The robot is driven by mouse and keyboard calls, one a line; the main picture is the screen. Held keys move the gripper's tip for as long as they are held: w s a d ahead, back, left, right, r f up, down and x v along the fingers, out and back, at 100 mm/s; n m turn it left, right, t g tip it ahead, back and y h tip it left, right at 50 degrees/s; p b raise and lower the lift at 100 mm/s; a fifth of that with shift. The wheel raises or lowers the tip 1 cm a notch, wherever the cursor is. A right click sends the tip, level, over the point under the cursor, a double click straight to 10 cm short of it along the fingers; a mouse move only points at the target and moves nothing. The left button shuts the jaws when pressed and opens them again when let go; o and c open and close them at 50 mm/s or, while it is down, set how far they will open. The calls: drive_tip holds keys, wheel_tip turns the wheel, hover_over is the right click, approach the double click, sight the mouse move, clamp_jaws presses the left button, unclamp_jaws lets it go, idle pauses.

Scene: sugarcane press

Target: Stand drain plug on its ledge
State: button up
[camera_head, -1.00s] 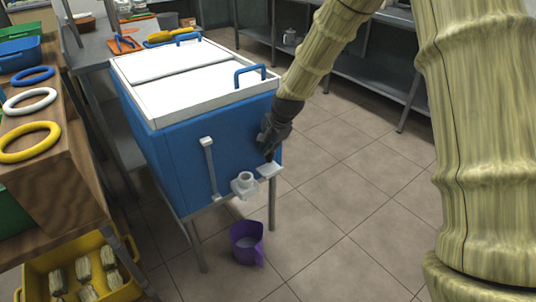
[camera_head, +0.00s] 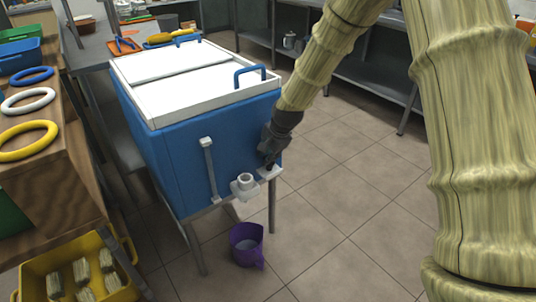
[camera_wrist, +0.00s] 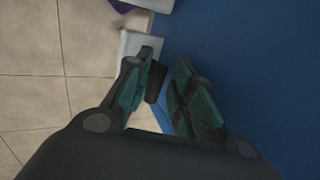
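The drain plug (camera_wrist: 156,83) is a small dark piece between my fingertips in the wrist view. In the head view it is a dark spot (camera_head: 269,166) at the top of the ledge. The ledge (camera_head: 264,174) is a small white shelf on the blue tank's front, right of the spout; it also shows in the wrist view (camera_wrist: 143,44). My gripper (camera_wrist: 160,90) is just above the ledge with its fingers spread apart. A strip of blue shows between plug and right finger. The plug's foot is partly hidden, so its contact with the ledge is unclear.
The blue tank (camera_head: 180,160) with a white lid stands close beside my gripper. A white spout (camera_head: 244,184) sticks out left of the ledge, above a purple jug (camera_head: 246,246) on the floor. A yellow crate (camera_head: 35,277) is at lower left. The floor at right is clear.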

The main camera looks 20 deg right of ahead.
drive_tip(key=p+v, duration=0.3)
drive_tip(key=v, duration=0.9)
drive_tip(key=s+f+n+g, duration=0.1)
drive_tip(key=s+f+n, duration=0.1)
drive_tip(key=s+f, duration=0.55)
drive_tip(key=s+f+n+g+h, duration=0.15)
drive_tip(key=s+f, duration=0.25)
drive_tip(key=f, duration=0.6)
drive_tip(key=s+f+n+y, duration=0.1)
drive_tip(key=s+f+n, duration=0.2)
drive_tip(key=s+f, duration=0.45)
drive_tip(key=s+f+n, duration=0.2)
drive_tip(key=s+f, duration=0.2)
drive_tip(key=s, duration=0.4)
drive_tip(key=s+f+n+g, duration=0.1)
drive_tip(key=s+f+n, duration=0.1)
drive_tip(key=s+f, duration=0.3)
drive_tip(key=s+f+n+g+h, duration=0.1)
drive_tip(key=s+f+n, duration=0.2)
drive_tip(key=s, duration=0.9)
drive_tip(key=shift+a+f, duration=0.45)
drive_tip(key=shift+f, duration=0.4)
drive_tip(key=shift+w, duration=0.1)
